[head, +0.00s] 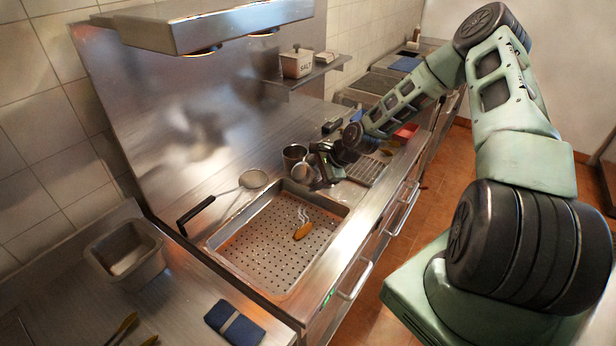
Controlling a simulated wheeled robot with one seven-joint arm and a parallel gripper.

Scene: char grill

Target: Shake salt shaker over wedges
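A golden-brown wedge (303,231), with pale wisps like steam above it, lies in a perforated metal tray (222,241) set in the counter. My gripper (312,170) is low at the back right corner of the tray, beyond the wedge. A pale metallic rounded piece (303,173) shows at its fingers. I cannot tell whether it is the salt shaker or whether the fingers are shut on it. A metal cup (294,155) stands just behind.
A sieve (253,180) with a black handle lies along the tray's back left. A metal pan (126,258), tongs (123,327) and a folded dark cloth (235,324) are on the front left counter. A heat-lamp hood (215,27) hangs above. A wire rack (367,170) is right of my gripper.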

